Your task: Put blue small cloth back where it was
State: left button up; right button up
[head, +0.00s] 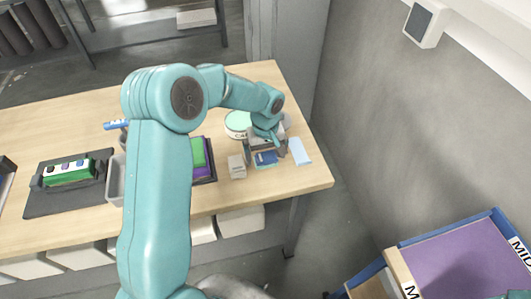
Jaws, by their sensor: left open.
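My left gripper (266,153) is open over the right part of the wooden table (310,182), fingers pointing down. A small dark blue flat piece (266,158) with a lighter blue edge shows between and below its fingers. A pale blue flat piece (300,151) lies just right of the gripper, near the table's right edge. Both could be cloth; I cannot tell which is the blue small cloth. Whether the fingers touch the dark blue piece is unclear. My right gripper is out of view.
A small light box (237,167) stands left of the gripper, and a round pale green-topped tin (238,124) behind it. Green and purple items (203,158) lie further left. A dark tray (67,198) is at the table's left. A blue-edged bin (460,262) is at lower right.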

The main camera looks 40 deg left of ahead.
aim_at(266, 156)
pick_arm(q)
notch_tip(266, 156, up, 12)
jog(key=shift+b, duration=0.4)
dwell(0.3)
jog(key=shift+s, duration=0.1)
